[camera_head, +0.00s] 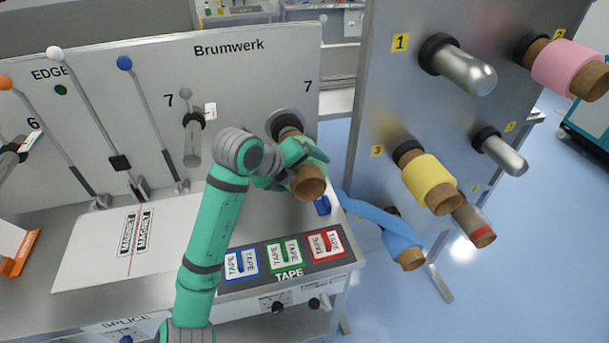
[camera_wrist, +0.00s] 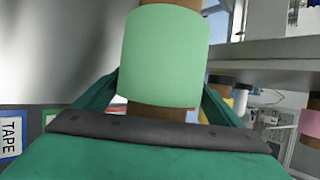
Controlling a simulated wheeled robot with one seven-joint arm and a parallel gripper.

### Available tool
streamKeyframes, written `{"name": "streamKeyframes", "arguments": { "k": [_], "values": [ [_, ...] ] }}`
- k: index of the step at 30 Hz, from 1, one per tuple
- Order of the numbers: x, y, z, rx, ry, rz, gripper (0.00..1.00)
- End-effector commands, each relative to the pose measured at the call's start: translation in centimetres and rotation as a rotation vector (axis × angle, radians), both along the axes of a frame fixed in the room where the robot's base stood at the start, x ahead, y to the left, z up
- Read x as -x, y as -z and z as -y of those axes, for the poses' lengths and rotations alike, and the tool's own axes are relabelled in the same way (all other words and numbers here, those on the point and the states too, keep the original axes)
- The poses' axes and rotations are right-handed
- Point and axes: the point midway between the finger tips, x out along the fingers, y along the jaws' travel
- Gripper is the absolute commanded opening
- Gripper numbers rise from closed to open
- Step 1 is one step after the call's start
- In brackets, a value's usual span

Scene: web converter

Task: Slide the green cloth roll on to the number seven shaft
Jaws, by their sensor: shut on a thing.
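The green cloth roll (camera_wrist: 165,55) fills the upper middle of the wrist view, a pale green sleeve on a brown core. In the head view, its brown core (camera_head: 309,185) sticks out in front of my gripper (camera_head: 300,158). My gripper is shut around the roll, one finger on each side. The core's far end is at the dark collar on a round grey flange (camera_head: 286,117), under the right-hand number 7 (camera_head: 307,86). The roll looks in line with the shaft there. The shaft itself is hidden, and how deep the roll sits on it cannot be told.
A splice table (camera_head: 75,265) with tape pads (camera_head: 285,254) lies below. A rack panel (camera_head: 375,95) at right carries yellow (camera_head: 428,178), pink (camera_head: 565,68) and blue (camera_head: 401,241) rolls. A blue strip (camera_head: 368,213) passes close by.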

Motion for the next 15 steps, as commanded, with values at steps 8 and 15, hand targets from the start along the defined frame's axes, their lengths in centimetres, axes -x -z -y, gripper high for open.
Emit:
{"name": "streamKeyframes", "arguments": {
  "k": [8, 15],
  "values": [
    [-1.2, 0.0, -0.4, 0.000, -0.001, 0.000, 0.51],
    [-1.9, -0.1, -0.6, 0.001, 0.000, 0.001, 0.51]
  ]
}}
